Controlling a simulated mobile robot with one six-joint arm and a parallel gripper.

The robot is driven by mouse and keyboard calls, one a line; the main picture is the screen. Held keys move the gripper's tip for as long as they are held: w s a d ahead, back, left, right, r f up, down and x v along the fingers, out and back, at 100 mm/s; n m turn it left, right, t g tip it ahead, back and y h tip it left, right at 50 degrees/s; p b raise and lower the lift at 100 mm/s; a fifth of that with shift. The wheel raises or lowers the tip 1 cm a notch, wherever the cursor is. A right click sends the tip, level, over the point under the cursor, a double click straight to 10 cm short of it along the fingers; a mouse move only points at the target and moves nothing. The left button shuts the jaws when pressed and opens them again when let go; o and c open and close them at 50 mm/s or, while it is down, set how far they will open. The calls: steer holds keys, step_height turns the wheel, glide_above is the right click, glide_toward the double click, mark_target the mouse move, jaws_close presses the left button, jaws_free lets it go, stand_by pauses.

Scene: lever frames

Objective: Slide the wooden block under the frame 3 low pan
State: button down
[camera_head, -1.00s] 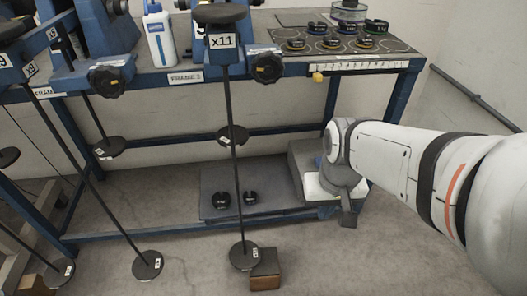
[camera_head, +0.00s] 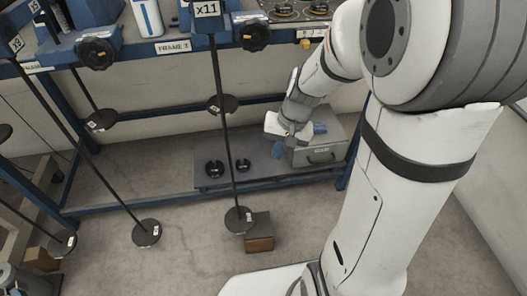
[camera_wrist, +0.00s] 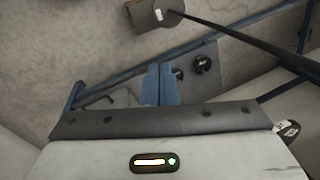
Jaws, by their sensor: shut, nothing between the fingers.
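The wooden block (camera_head: 260,238) sits on the floor, just right of the frame 3 low pan (camera_head: 238,220), a dark disc hanging on a long rod from the lever marked x11. The pan's right edge overlaps the block's left edge in the head view; I cannot tell whether any of the block is beneath it. The pan also shows at the top of the wrist view (camera_wrist: 163,18). My gripper (camera_head: 277,150) is over the lower shelf, behind and above the block and apart from it. Its blue fingers (camera_wrist: 160,68) are shut and empty.
The lower shelf (camera_head: 208,180) holds two black weights (camera_head: 243,165) and a grey case (camera_head: 325,150). Another low pan (camera_head: 147,233) hangs to the left. A higher pan (camera_head: 222,104) hangs near the x11 rod. Floor in front of the block is clear.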

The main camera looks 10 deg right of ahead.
steer(key=w+f+m+y+p, duration=0.15)
steer(key=w+f+m, duration=0.25)
steer(key=w+f, duration=0.65)
steer(key=m+h+p, duration=0.2)
steer(key=m+p, duration=0.2)
steer(key=m, duration=0.6)
glide_toward(282, 234)
steer(key=shift+g+y, duration=0.25)
steer(key=shift+g, duration=0.15)
steer(key=b+x, duration=0.1)
steer(key=x, duration=0.1)
steer(key=b+x, duration=0.2)
steer(key=w+b+x, duration=0.1)
steer(key=x, duration=0.1)
steer(key=shift+d+f+b, duration=0.15)
steer(key=shift+f+b, duration=0.15)
steer(key=shift+b, duration=0.05)
steer(key=shift+a+r, duration=0.2)
steer(key=shift+a, duration=0.4)
steer(key=shift+a+r, duration=0.2)
steer(key=shift+a, duration=0.4)
steer(key=shift+s+a+m, duration=0.15)
steer(key=shift+a+m, duration=0.15)
steer(key=shift+a, duration=0.45)
steer(key=shift+r+p, duration=0.1)
steer(key=shift+p, duration=0.2)
